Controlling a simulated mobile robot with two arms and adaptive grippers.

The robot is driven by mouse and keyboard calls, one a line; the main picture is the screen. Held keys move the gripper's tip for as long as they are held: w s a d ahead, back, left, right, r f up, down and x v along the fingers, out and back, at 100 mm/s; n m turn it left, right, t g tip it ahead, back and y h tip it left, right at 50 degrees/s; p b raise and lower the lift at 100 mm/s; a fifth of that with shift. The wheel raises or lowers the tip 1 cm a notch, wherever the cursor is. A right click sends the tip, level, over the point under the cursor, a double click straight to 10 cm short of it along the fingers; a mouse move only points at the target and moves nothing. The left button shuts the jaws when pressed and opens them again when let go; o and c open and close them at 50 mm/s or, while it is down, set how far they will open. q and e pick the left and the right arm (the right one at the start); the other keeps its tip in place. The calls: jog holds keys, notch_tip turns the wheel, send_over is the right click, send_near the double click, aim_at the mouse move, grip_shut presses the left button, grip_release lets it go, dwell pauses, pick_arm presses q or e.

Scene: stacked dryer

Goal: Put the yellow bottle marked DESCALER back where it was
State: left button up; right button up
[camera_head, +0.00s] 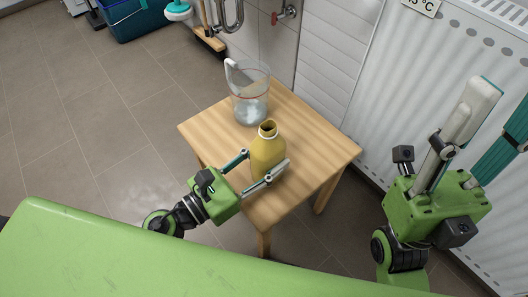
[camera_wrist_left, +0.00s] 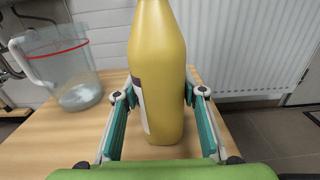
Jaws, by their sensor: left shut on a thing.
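The yellow bottle (camera_head: 267,155) is upright over the front part of the small wooden table, its dark round mouth facing up. My left gripper (camera_head: 262,172) is shut on its lower body, one finger on each side. In the left wrist view the bottle (camera_wrist_left: 158,70) stands between the fingers (camera_wrist_left: 160,95). A strip of a white and dark label shows at its left side, but no text is readable. I cannot tell whether its base touches the tabletop. My right gripper (camera_head: 482,118) is raised at the right, empty, with its fingers apart.
The wooden table (camera_head: 315,145) holds a clear jug (camera_head: 250,95) with a red line, behind the bottle. The tabletop right of the bottle is bare. A white ribbed radiator (camera_head: 420,75) stands at the right. A blue bin (camera_head: 133,18) is on the floor at the back left.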

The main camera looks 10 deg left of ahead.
pick_arm(q)
jog(key=shift+f, duration=0.1)
jog(key=shift+s+d, duration=0.1)
jog(key=shift+f, duration=0.1)
jog(key=o, duration=1.3)
jog(key=shift+c, duration=0.2)
